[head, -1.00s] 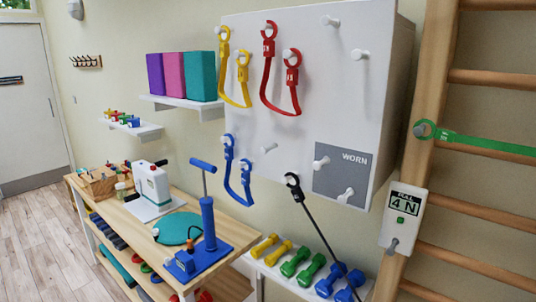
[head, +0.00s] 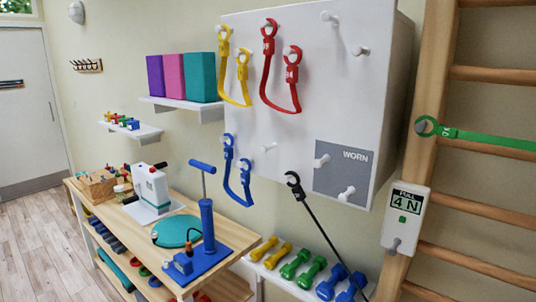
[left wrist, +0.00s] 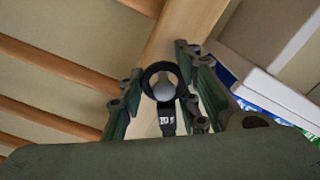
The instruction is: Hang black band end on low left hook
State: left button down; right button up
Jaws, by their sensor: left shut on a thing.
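In the left wrist view, my left gripper (left wrist: 158,97) is shut on the black band end, a black ring (left wrist: 147,72) with a printed tag. A rounded grey hook tip (left wrist: 163,91) on the wooden post (left wrist: 185,32) shows through the ring. I cannot tell whether the ring is around the hook or only in front of it. In the head view, the other black band end (head: 293,180) hangs on a board peg. The black band (head: 325,237) runs from it taut, down and right, out of the picture. Neither gripper shows in the head view.
Wall bars (head: 490,210) stand at the right, with a green band (head: 490,142) on a post hook and a white 4 N box (head: 405,220) below. A white board (head: 300,125) holds yellow, red and blue bands. Dumbbells (head: 295,263) lie on a low shelf.

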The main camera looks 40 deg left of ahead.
pick_arm(q)
jog(key=shift+w+d+f, duration=0.1)
jog(key=shift+d+f, duration=0.1)
jog(key=shift+f, duration=0.05)
jog(key=shift+a+r+p, duration=0.2)
jog(key=shift+r+p, duration=0.1)
jog(key=shift+r, duration=0.1)
jog(key=c, duration=1.2)
grip_release()
jog(key=shift+w, duration=0.15)
jog(key=shift+a, duration=0.1)
jog(key=shift+o, duration=0.8)
jog(key=shift+r, duration=0.1)
jog(key=s+p, duration=0.6)
jog(key=s, duration=0.2)
